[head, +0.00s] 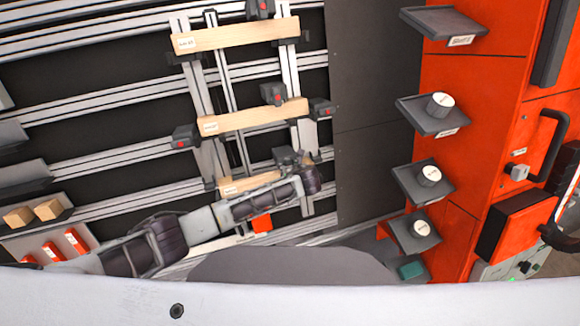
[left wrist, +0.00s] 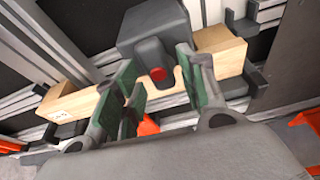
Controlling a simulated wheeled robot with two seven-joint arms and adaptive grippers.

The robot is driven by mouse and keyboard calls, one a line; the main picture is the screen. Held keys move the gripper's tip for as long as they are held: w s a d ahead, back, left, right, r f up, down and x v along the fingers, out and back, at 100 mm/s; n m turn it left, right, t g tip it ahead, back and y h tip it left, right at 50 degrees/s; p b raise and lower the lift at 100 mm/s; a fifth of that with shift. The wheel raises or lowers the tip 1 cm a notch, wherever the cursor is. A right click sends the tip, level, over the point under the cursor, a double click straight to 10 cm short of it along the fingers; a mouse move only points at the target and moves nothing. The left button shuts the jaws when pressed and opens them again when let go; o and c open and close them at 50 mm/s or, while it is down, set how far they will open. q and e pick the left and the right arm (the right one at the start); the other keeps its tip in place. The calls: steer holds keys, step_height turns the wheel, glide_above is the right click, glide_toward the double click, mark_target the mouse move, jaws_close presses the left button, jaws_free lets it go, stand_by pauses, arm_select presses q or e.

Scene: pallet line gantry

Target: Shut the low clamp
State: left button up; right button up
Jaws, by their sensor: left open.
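The low clamp (left wrist: 150,30) is a dark grey block with a lever that ends in a red tip, seen at the top middle of the left wrist view. It sits across the lowest wooden beam (left wrist: 82,104), which also shows in the head view (head: 236,186). My left gripper (left wrist: 157,62) is open, its green-padded fingers on either side of the lever and red tip. I cannot tell whether the pads touch it. In the head view my left gripper (head: 297,160) is at the right end of the low beam and largely hides the clamp. My right gripper is out of view.
A middle beam (head: 250,117) and a top beam (head: 235,36) with similar clamps (head: 272,94) are above on the silver rails. An orange cabinet (head: 475,110) with dark shelves (head: 432,116) stands at right. Small wooden blocks (head: 47,209) lie on a left shelf.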

arm_select(q)
steer(key=s+d+r, duration=0.2)
steer(key=s+r, duration=0.2)
steer(key=s, duration=0.3)
steer(key=shift+s+d, duration=0.15)
steer(key=shift+d, duration=0.05)
stand_by(0.5)
